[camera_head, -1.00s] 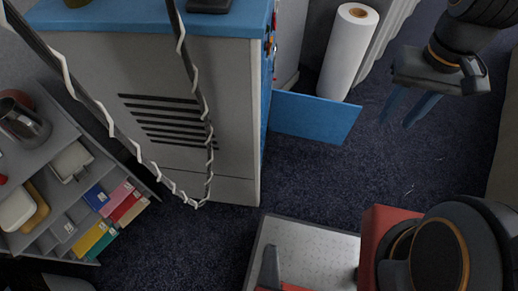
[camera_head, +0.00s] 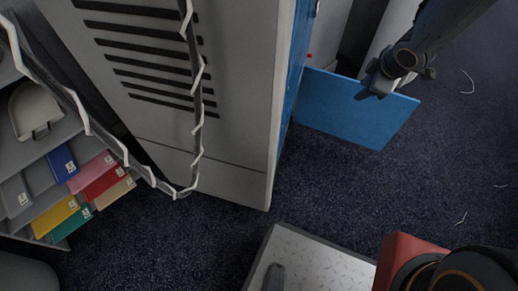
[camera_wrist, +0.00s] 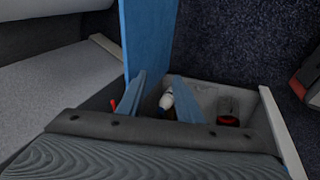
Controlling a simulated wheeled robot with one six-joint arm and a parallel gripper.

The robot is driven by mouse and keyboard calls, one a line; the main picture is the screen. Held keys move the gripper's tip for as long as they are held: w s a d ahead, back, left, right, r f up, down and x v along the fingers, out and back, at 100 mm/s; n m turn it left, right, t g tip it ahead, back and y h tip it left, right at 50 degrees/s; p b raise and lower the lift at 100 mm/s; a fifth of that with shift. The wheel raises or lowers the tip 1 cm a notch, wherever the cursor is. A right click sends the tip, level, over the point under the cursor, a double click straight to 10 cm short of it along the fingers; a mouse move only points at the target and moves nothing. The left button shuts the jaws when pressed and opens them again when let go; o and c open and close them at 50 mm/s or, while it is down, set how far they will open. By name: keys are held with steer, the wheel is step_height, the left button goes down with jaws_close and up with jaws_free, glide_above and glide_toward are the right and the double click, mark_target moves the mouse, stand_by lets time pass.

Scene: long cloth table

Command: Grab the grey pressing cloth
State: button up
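I cannot make out a grey pressing cloth in either view. My gripper (camera_head: 384,78) is at the top edge of a blue panel (camera_head: 355,107) that stands out from the cabinet; its fingers are hidden in the head view. In the wrist view my gripper (camera_wrist: 158,76) shows two blue fingers spread apart with nothing held between them. They are over or in a pale open compartment (camera_wrist: 268,125). In it are a white and blue bottle-like thing (camera_wrist: 166,101) and a dark red thing (camera_wrist: 228,108).
The grey cabinet (camera_head: 230,120) with dark slots stands at the centre left. A shelf (camera_head: 40,147) with several coloured packets is at the left. A hanging grey and white strip (camera_head: 199,100) crosses the cabinet. Dark carpet (camera_head: 330,190) is clear in front.

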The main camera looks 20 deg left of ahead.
steer(key=shift+s+a+f+n+g+y+b, duration=0.9)
steer(key=shift+a+f+n+b, duration=2)
steer(key=shift+f, duration=3.35)
steer(key=shift+s+a+f+n+g+y+b, duration=0.9)
steer(key=shift+a+f+n+b, duration=0.45)
steer(key=shift+a+f+b, duration=4)
steer(key=shift+s+a+f+n+g+y+b, duration=0.85)
steer(key=shift+a+f+n+b, duration=1.9)
steer(key=shift+f, duration=4.4)
steer(key=shift+a+m+p, duration=0.6)
steer(key=shift+p, duration=0.1)
steer(key=shift+r, duration=0.1)
jaws_close()
